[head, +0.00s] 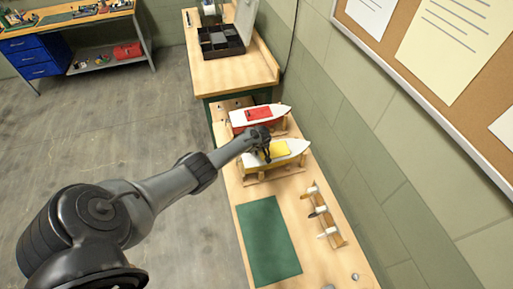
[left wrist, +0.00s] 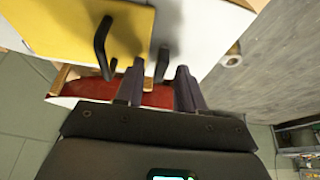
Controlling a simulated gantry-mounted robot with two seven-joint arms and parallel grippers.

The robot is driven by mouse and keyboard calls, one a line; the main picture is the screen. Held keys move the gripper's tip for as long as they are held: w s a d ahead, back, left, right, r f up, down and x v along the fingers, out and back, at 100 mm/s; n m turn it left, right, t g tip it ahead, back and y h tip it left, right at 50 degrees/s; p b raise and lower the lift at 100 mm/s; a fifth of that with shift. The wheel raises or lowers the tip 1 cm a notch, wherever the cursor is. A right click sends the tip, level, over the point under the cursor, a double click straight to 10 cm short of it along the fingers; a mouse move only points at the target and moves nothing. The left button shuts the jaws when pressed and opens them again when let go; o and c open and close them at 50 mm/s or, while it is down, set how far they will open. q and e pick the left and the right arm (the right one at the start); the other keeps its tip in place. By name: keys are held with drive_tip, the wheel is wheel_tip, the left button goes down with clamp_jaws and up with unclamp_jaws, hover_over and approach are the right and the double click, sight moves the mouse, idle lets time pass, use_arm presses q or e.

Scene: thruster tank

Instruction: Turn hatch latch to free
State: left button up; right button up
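The near boat (head: 283,153) has a white hull and a yellow hatch (head: 274,151), and it rests on a wooden cradle. In the left wrist view the yellow hatch (left wrist: 70,25) carries a dark bent handle (left wrist: 103,48). A small dark upright piece, probably the latch (left wrist: 162,64), stands at the hatch's edge. My left gripper (left wrist: 160,68) is open, its fingertips apart on either side of that piece; I cannot tell whether they touch it. In the head view my left gripper (head: 264,148) is small and dark over the hatch. My right gripper is out of view.
A second boat (head: 257,117) with a red hatch stands just behind. A green mat (head: 268,241) and a small rack (head: 323,217) lie on the bench nearer me. A compartment box (head: 221,42) stands on the far bench. The wall closes off the right side.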

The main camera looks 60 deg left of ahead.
use_arm(q)
drive_tip(key=shift+s+d+r+p, duration=0.1)
drive_tip(key=shift+d+r+p, duration=0.1)
drive_tip(key=shift+r+p, duration=0.3)
drive_tip(key=w+p+v, duration=0.1)
drive_tip(key=p+v, duration=0.1)
drive_tip(key=v, duration=0.7)
drive_tip(key=shift+s+r+p, duration=0.3)
drive_tip(key=shift+s+p, duration=0.05)
drive_tip(key=shift+s, duration=0.15)
drive_tip(key=shift+d, duration=0.1)
